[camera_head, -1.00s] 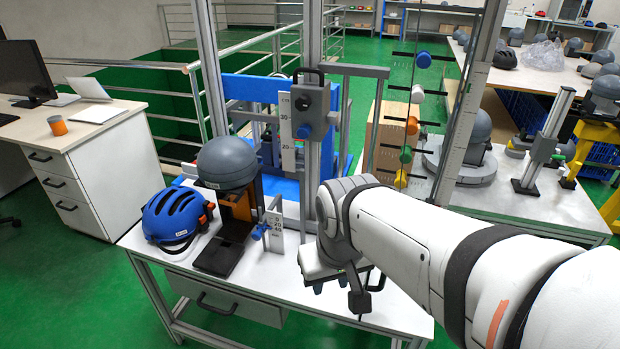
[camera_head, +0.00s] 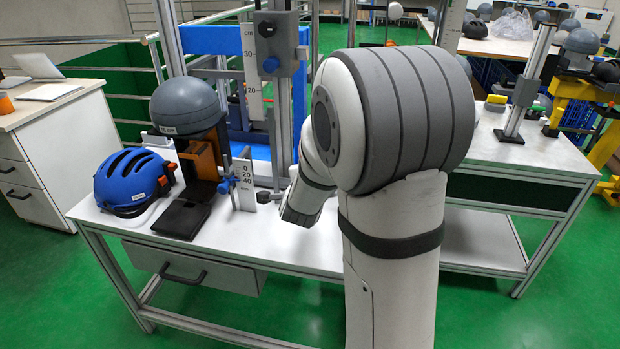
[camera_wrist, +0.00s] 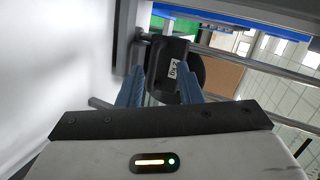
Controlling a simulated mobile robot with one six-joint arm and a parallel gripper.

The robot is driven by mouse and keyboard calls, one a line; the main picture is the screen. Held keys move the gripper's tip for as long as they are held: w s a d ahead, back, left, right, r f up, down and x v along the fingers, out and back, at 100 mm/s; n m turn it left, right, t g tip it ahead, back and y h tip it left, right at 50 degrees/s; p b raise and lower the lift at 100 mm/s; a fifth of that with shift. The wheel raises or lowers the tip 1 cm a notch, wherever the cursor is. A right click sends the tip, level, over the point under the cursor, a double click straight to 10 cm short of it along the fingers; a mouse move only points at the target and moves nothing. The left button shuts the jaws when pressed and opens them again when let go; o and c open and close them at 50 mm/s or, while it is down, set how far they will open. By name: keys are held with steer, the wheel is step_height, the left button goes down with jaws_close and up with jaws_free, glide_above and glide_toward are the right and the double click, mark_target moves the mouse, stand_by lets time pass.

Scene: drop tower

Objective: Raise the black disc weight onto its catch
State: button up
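In the wrist view, my gripper (camera_wrist: 162,80) has its two blue fingers apart, one on each side of a dark, rounded piece with a white label (camera_wrist: 181,70), which looks like the black disc weight. Part of it extends past the right finger; I cannot make out firm contact. In the head view, my white arm hides the fingers and the weight; only the wrist housing (camera_head: 303,202) shows, low beside the tower column. A dark grey block with a blue knob (camera_head: 276,42) sits high on the column beside a centimetre scale (camera_head: 252,70); I cannot tell whether it is the catch.
A blue helmet (camera_head: 131,181) and a grey headform (camera_head: 186,106) on an orange and black stand occupy the table's left. A small scale plate (camera_head: 244,182) stands near the wrist. The white table front (camera_head: 280,245) is clear. A second bench (camera_head: 540,150) stands right.

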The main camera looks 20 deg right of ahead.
steer(key=d+f+m+h+b, duration=0.1)
steer(key=d+f+m, duration=0.1)
steer(key=w+d+f+m+h, duration=0.1)
steer(key=d+f+m+h, duration=0.1)
steer(key=shift+d+b, duration=0.2)
steer(key=shift+b, duration=0.2)
steer(key=shift+w+d, duration=0.15)
steer(key=shift+d, duration=0.15)
steer(key=x, duration=0.7)
steer(key=shift+w+d+r, duration=0.1)
steer(key=shift+w+r, duration=0.05)
steer(key=shift+r, duration=0.1)
jaws_close()
